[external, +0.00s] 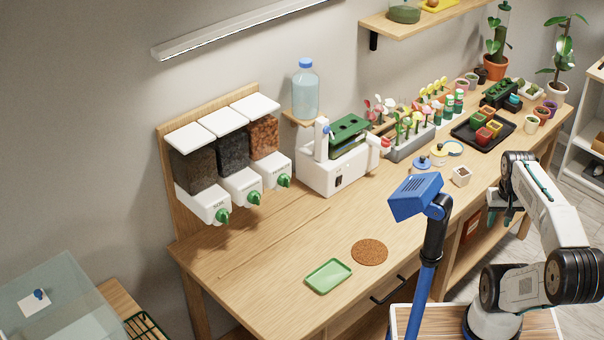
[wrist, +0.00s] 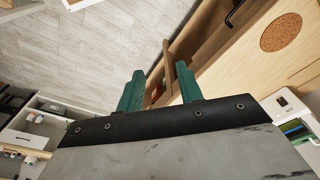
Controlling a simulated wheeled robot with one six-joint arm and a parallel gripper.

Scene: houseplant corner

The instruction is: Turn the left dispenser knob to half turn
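Three wall-mounted dispensers stand at the left end of the bench in the external view. The left dispenser (external: 211,203) has a white body, a dark brown fill and a green knob (external: 222,215) on its front. The knob is too small to read its angle surely. The middle knob (external: 254,197) and right knob (external: 284,180) are also green. My gripper (external: 499,216) is far to the right, beside the front edge of the bench. In the wrist view its two green fingers (wrist: 160,70) are apart with nothing between them. No dispenser shows clearly there.
A green tray (external: 328,276) and a round cork mat (external: 369,252) lie on the bench front. A white machine (external: 332,170) stands right of the dispensers, below a blue-capped bottle (external: 305,90). Pots and plants crowd the right end. The bench before the dispensers is clear.

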